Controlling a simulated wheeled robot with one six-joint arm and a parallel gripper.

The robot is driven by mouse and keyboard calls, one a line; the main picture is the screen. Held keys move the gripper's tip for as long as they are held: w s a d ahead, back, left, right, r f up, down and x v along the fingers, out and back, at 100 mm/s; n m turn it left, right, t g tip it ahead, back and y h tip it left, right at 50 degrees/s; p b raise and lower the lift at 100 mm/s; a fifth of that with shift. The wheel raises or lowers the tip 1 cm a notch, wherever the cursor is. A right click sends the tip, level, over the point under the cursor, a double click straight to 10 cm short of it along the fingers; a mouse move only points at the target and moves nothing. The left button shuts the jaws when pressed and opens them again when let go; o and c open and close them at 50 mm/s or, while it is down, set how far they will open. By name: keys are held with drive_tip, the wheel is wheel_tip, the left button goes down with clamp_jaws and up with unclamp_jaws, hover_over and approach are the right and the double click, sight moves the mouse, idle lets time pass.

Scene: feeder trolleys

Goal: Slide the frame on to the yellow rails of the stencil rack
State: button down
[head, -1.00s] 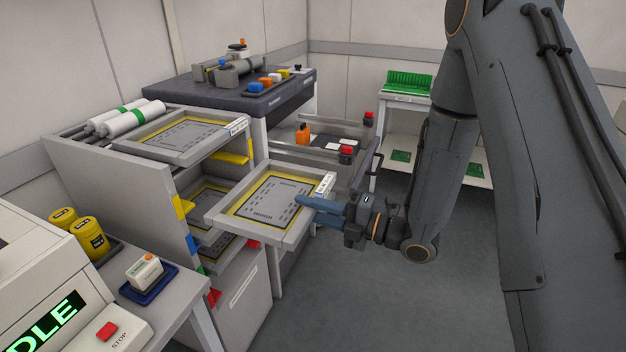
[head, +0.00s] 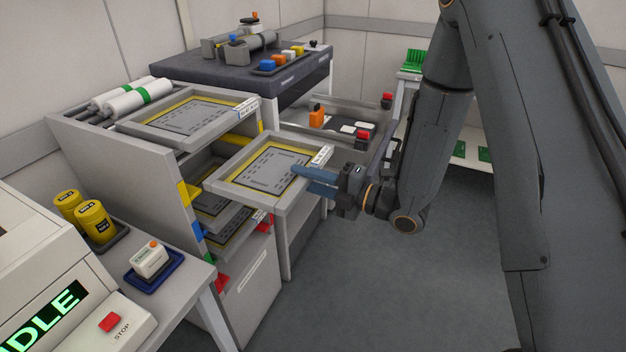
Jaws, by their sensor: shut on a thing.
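A grey stencil frame (head: 218,183) with a yellow-bordered, slotted plate is held roughly level at the open front of the stencil rack (head: 110,165). My gripper (head: 305,178) is shut on its right edge, near a white label. The frame's left corner is close to the yellow marker (head: 189,195) on the rack's left front edge. Yellow rail parts (head: 235,142) show on the far side, under the top shelf. The held frame hides part of the far rail, so I cannot tell whether it touches the rails.
Other frames lie on the rack's top (head: 185,118) and on lower levels (head: 228,232). Blue, green and red markers sit below the yellow one. A dark-topped bench (head: 190,72) and a grey trolley stand behind. The floor (head: 400,290) at front right is clear.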

sight(244, 164)
drive_tip(key=shift+s+f+b+x, duration=0.1)
drive_tip(key=shift+f+b+x, duration=0.15)
drive_tip(key=shift+x, duration=2.35)
drive_tip(key=shift+s+f+b+x, duration=0.1)
drive_tip(key=shift+f+b+x, duration=0.1)
drive_tip(key=shift+x, duration=2.4)
drive_tip(key=shift+s+f+b+x, duration=0.15)
drive_tip(key=shift+f+b+x, duration=0.1)
drive_tip(key=shift+x, duration=2.35)
drive_tip(key=shift+w+a+f+b, duration=0.15)
drive_tip(key=shift+w+a+b, duration=0.15)
drive_tip(key=shift+a, duration=0.35)
drive_tip(key=shift+w+a+f+b, duration=0.2)
drive_tip(key=shift+a+b, duration=0.25)
drive_tip(key=shift+a, duration=0.2)
drive_tip(key=shift+w+a+f+b, duration=0.15)
drive_tip(key=shift+w+a+b, duration=0.15)
drive_tip(key=shift+a, duration=0.3)
drive_tip(key=shift+f, duration=0.1)
drive_tip(key=shift+b+x, duration=0.85)
drive_tip(key=shift+x, duration=0.5)
drive_tip(key=shift+s, duration=0.1)
drive_tip(key=shift+c, duration=2.3)
unclamp_jaws()
